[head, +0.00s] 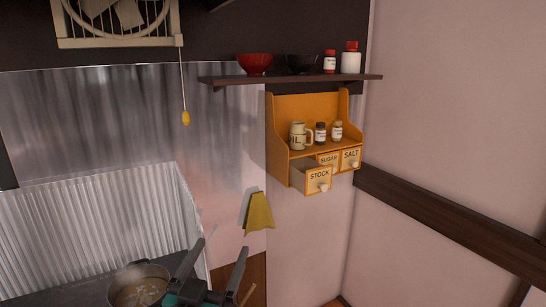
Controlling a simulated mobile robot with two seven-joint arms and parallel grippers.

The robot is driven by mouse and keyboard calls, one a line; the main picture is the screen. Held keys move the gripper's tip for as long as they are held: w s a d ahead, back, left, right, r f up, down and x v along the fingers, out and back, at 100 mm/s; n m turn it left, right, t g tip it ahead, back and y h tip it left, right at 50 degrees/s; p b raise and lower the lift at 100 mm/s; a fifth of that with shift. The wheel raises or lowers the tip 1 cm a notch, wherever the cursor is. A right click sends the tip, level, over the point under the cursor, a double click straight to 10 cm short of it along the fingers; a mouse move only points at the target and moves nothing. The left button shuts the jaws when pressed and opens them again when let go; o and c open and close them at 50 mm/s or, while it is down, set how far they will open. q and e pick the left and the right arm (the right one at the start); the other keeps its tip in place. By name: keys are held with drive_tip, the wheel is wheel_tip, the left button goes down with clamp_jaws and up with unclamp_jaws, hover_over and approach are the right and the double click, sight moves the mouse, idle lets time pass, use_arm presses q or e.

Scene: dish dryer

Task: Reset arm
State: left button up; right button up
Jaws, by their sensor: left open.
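My left gripper (221,246) is at the bottom of the head view, its two dark fingers pointing up and spread apart with nothing between them. It is just right of a pot (139,285) with light pieces in it. A yellow cloth (259,212) hangs on the wall just above and right of the fingers; I cannot tell how far behind them it is. My right gripper is not in view.
An orange wall cabinet (276,141) holds a mug and small bottles; its STOCK drawer (318,181) stands pulled out. Above it a dark shelf (225,81) carries two bowls and two bottles. A corrugated metal guard (90,230) stands at left. A pull cord hangs from the fan.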

use_arm(q)
drive_tip(key=s+a+f+n+g+y, duration=0.1)
drive_tip(key=s+a+f+g+y, duration=0.15)
drive_tip(key=s+f+g, duration=0.4)
drive_tip(key=s+a+f+n+g+y, duration=0.2)
drive_tip(key=s+a+f, duration=0.2)
drive_tip(key=f, duration=0.5)
drive_tip(key=s+f+m+g+h, duration=0.1)
drive_tip(key=s+f+g, duration=0.25)
drive_tip(key=s, duration=0.45)
drive_tip(key=s+f+m+g, duration=0.1)
drive_tip(key=s+f+g, duration=0.25)
drive_tip(key=s, duration=0.45)
wheel_tip(320, 180, down, 24)
drive_tip(key=s+g+b, duration=0.1)
drive_tip(key=s+a+f+g+b, duration=0.1)
drive_tip(key=s+a+f, duration=0.1)
drive_tip(key=s+f, duration=1.2)
drive_tip(key=shift+s+a+m, duration=0.3)
drive_tip(key=shift+s+a, duration=0.05)
drive_tip(key=shift+s, duration=0.3)
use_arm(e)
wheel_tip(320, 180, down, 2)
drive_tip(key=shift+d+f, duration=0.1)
